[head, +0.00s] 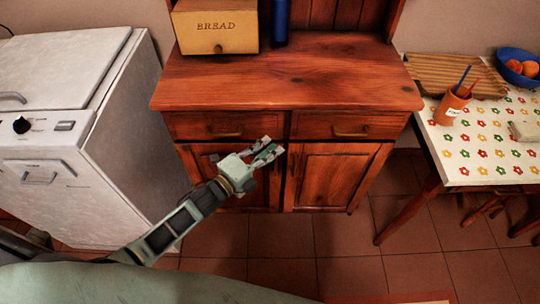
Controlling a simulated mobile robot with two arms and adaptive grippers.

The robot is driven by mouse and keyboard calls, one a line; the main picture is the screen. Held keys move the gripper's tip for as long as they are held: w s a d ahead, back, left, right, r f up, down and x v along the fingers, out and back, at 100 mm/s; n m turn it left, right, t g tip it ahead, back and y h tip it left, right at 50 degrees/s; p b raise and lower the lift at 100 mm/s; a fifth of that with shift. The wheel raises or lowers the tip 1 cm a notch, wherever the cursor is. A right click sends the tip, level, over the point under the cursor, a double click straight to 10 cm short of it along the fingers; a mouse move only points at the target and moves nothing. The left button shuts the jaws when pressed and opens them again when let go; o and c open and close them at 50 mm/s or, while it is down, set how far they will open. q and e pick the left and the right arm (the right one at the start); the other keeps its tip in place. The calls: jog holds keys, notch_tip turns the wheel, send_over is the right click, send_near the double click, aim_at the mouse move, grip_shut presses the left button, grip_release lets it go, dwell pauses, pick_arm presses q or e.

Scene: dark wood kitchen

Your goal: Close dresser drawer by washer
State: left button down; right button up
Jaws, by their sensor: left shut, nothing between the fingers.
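The dark red wood dresser (300,70) stands in the middle, to the right of the white washer (75,120). Its left drawer (190,125), the one nearer the washer, has a brass handle (225,133). The drawer front looks about level with the right drawer (375,125); any small gap cannot be made out. My left gripper (268,152) is shut and empty. It appears in front of the dresser, just below and to the right of the left drawer's handle, over the left cabinet door (205,160). I cannot tell whether it touches the dresser. My right gripper is out of view.
A bread box (215,30) and a blue cylinder (280,22) stand on the dresser top. A table with a flowered cloth (480,165) is at the right, holding a cutting board (440,73), an orange cup (451,105) and a blue bowl (508,58). The tiled floor (285,235) before the dresser is clear.

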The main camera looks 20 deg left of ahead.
pick_arm(q)
jog(key=v, duration=1)
jog(key=s+a+f+n+g+y+p, duration=0.1)
jog(key=s+a+f+n+g+y, duration=0.2)
jog(key=f, duration=0.6)
jog(key=s+a+f+n+g+y, duration=0.1)
jog(key=s+a+f+n+y, duration=0.1)
jog(key=s+f+n, duration=0.6)
jog(key=s+a+f+n+g+y+p, duration=0.1)
jog(key=a+f+n+g+y, duration=0.15)
jog(key=f, duration=0.85)
jog(key=s+d+f+n+g, duration=0.1)
jog(key=s+f, duration=0.3)
jog(key=s, duration=0.5)
jog(key=s+d+f+n+g+y, duration=0.1)
jog(key=s+f+n+g, duration=0.3)
jog(key=s, duration=0.4)
jog(key=s+d+f+n+g+p, duration=0.1)
jog(key=s+f+n+g, duration=0.2)
jog(key=s, duration=0.6)
notch_tip(320, 180, down, 3)
jog(key=shift+s+d+r, duration=0.25)
jog(key=shift+s+d, duration=0.05)
jog(key=shift+s, duration=0.1)
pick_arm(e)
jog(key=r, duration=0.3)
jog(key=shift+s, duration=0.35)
